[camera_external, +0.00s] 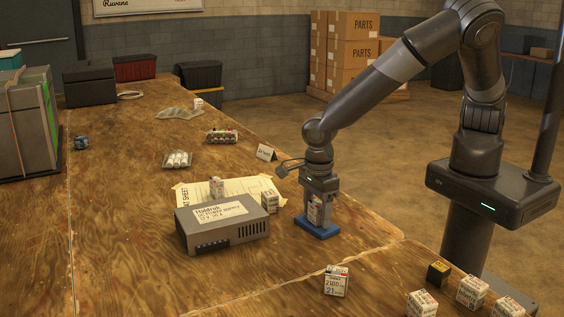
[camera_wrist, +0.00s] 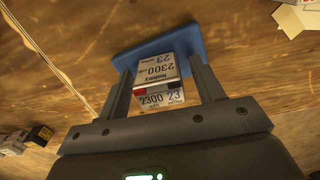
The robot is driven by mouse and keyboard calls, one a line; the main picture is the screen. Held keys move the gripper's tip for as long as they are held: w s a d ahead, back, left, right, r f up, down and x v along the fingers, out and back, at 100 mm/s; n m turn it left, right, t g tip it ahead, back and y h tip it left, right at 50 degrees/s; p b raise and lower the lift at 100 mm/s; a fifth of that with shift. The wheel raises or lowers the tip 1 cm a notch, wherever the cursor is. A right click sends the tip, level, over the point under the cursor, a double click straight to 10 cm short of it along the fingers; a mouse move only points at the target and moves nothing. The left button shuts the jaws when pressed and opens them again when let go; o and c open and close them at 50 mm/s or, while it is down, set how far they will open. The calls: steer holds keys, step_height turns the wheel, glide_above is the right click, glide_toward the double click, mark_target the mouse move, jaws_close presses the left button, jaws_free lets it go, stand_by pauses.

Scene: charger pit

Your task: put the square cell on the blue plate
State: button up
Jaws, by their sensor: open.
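The square cell (camera_external: 315,214), a white box-shaped cell with a printed label, stands upright on the blue plate (camera_external: 318,230). My gripper (camera_external: 319,203) points down over it, with its fingers on either side of the cell. In the wrist view the cell (camera_wrist: 157,77) shows "2300" and "23" and a red patch, between the two open fingers (camera_wrist: 160,72). The blue plate (camera_wrist: 195,42) shows beyond and beside the cell. The fingers hide part of the cell and plate in the external view.
A loose cell (camera_external: 336,281) and several more, with a black-and-yellow block (camera_external: 438,273), stand along the front right. Bare wood lies between.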

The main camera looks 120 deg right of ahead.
mark_target(318, 203)
step_height(318, 203, up, 11)
steer(key=shift+r, duration=0.1)
steer(key=s+a+r+m+t, duration=0.2)
steer(key=s+r+m, duration=0.9)
steer(key=m, duration=0.7)
steer(key=s+a+r+m+t, duration=0.3)
steer(key=s+r+m, duration=0.7)
steer(key=s+m, duration=0.7)
steer(key=shift+a+r+m+t, duration=0.3)
steer(key=shift+a+r+m, duration=0.15)
steer(key=shift+a, duration=0.65)
